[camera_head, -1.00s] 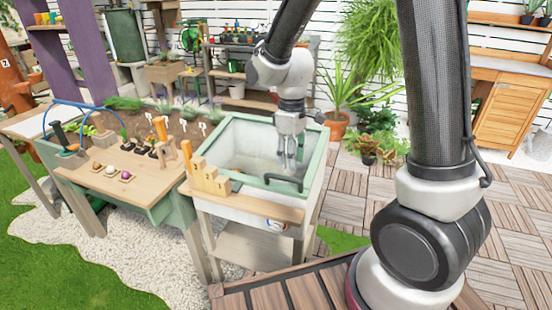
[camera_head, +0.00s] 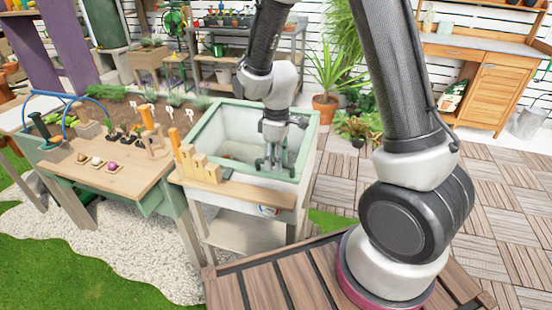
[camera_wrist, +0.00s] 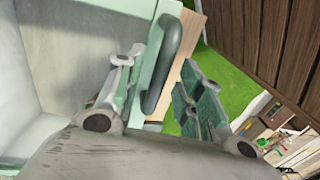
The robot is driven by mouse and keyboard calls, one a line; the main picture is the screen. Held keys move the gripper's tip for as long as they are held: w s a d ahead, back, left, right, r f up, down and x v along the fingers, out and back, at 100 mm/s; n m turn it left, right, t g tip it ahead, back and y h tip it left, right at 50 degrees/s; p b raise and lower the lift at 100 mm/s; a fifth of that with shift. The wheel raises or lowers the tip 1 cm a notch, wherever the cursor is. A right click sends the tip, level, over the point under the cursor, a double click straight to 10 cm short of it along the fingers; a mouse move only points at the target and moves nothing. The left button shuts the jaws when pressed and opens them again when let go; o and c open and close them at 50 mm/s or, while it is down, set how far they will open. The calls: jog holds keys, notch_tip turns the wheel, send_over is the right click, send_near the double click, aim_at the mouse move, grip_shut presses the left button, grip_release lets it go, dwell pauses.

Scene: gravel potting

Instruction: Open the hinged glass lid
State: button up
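The hinged glass lid (camera_head: 207,122), with a pale green frame, lies shut on a white wooden box (camera_head: 240,211). In the wrist view, its green frame edge (camera_wrist: 147,55) runs down the middle, with the pane to the left. A dark bar handle (camera_wrist: 170,62) sits at the frame's front edge. My gripper (camera_head: 272,164) points down at the front of the lid. In the wrist view, its fingers (camera_wrist: 158,78) are spread, one on each side of the handle, with gaps visible. In the head view, the gripper largely hides the handle.
A wooden ledge with yellowish wooden blocks (camera_head: 196,163) runs along the box's front left. A potting table (camera_head: 125,180) stands to the left with small plants and coloured balls. A potted plant (camera_head: 326,105) stands behind right. Paved floor (camera_head: 490,185) is free at right.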

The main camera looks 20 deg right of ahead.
grip_shut()
jog(key=shift+r, duration=0.1)
